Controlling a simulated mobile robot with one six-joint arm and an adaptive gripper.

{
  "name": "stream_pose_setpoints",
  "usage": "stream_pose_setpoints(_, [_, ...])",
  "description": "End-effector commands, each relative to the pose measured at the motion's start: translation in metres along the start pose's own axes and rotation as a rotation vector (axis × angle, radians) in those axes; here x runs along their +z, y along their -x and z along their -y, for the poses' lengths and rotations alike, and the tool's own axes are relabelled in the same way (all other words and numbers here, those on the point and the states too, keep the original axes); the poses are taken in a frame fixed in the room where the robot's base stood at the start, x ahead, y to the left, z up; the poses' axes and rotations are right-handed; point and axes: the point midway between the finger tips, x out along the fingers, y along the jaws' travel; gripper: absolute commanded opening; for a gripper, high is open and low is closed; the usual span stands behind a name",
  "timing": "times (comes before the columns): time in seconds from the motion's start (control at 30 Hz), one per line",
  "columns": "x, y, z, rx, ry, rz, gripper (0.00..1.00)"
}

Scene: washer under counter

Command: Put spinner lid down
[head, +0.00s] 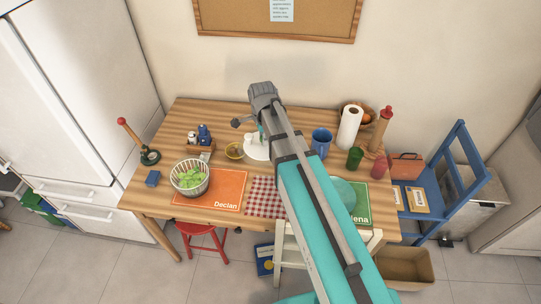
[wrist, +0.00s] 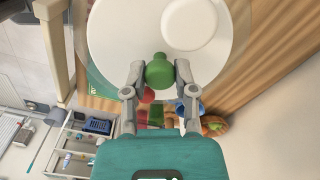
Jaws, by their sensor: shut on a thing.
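The spinner lid is a white disc (wrist: 112,35) with a green knob (wrist: 159,70). My gripper (wrist: 160,72) is shut on the knob, one finger on each side, in the wrist view. In the head view the white lid (head: 256,151) shows over the back middle of the table, partly hidden by my arm. I cannot tell whether it touches the table. The white spinner basket (head: 190,189) stands open at the table's left, with green leaves in it, apart from the lid.
A checkered cloth (head: 263,197) and orange placemat (head: 225,187) lie in front. Bare wood shows at the back left.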

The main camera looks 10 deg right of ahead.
Motion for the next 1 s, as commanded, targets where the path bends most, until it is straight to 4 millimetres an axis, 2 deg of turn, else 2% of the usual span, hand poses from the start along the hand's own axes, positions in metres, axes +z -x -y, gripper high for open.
stream_pose_setpoints(0.27, [-0.005, -0.021, 0.003, 0.0, -0.008, 0.0, 0.0])
stream_pose_setpoints(0.7, [-0.025, -0.082, 0.011, 0.0, -0.039, 0.0, 0.0])
stream_pose_setpoints(1.0, [-0.032, -0.099, 0.014, 0.0, -0.049, 0.0, 0.0])
